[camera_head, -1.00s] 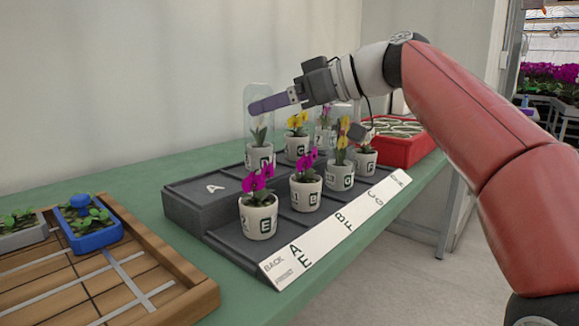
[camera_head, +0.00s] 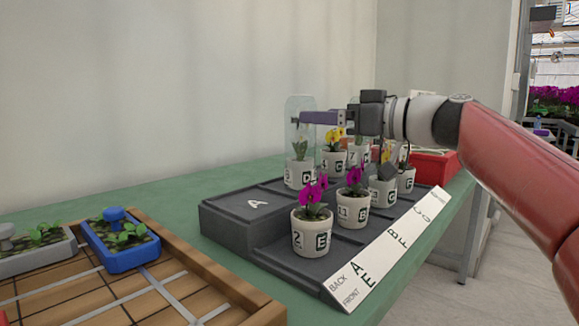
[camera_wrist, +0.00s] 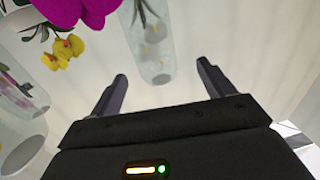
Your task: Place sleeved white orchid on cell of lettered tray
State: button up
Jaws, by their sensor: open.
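The sleeved white orchid (camera_head: 299,174) stands in a white pot in the back row of the black lettered tray (camera_head: 225,222), inside a tall clear sleeve. In the wrist view, its clear sleeve (camera_wrist: 152,55) shows upside down, ahead of and between my fingers. My gripper (camera_head: 308,117) is open and level at the sleeve's upper part. The wrist view shows a gap between its fingertips (camera_wrist: 161,70). Whether a finger touches the sleeve I cannot tell. Cell A (camera_head: 257,203), at the tray's back left, is bare.
Magenta orchids (camera_head: 312,230) in white pots stand in the front row. A yellow orchid (camera_head: 334,157) and another sleeved pot stand close right of the white one. A wooden tray with a blue planter (camera_head: 126,251) lies at left. A red crate (camera_head: 435,166) is behind my arm.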

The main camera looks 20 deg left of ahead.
aim_at(292, 110)
jog(key=p+x, duration=0.1)
jog(key=x, duration=0.1)
jog(key=p+x, duration=0.1)
jog(key=x, duration=0.2)
jog(key=p+x, duration=0.1)
jog(key=x, duration=0.2)
jog(key=shift+w+d+r+p, duration=0.1)
jog(key=shift+w+r+p, duration=0.2)
jog(key=shift+r, duration=0.05)
jog(key=shift+a+f, duration=0.1)
jog(key=shift+a, duration=0.15)
jog(key=shift+c, duration=0.4)
jog(key=c, duration=1.5)
